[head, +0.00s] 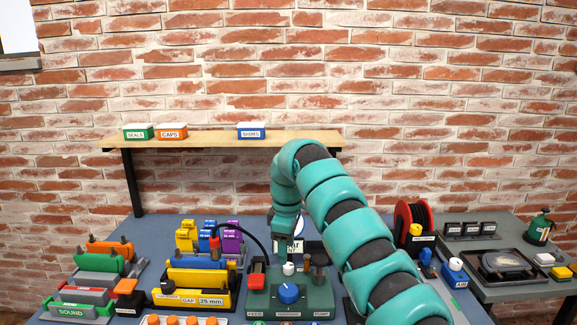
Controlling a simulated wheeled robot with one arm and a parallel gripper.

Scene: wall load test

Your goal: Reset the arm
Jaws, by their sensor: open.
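My teal, segmented arm reaches in from the lower right and bends over at the top. My gripper (286,236) hangs down over the back of a green control block (262,296) with a blue knob (288,293). The gripper's fingertips are small and dark. Nothing is clearly seen between them. A small label plate behind them is partly hidden by the gripper. I cannot tell whether the gripper touches the block.
A wooden shelf (207,140) carries boxes labelled seals (138,132), caps (172,132) and shims (251,131). A yellow gap fixture (190,298) stands left of the block. A red reel (411,222) stands right of my arm. The blue table is crowded.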

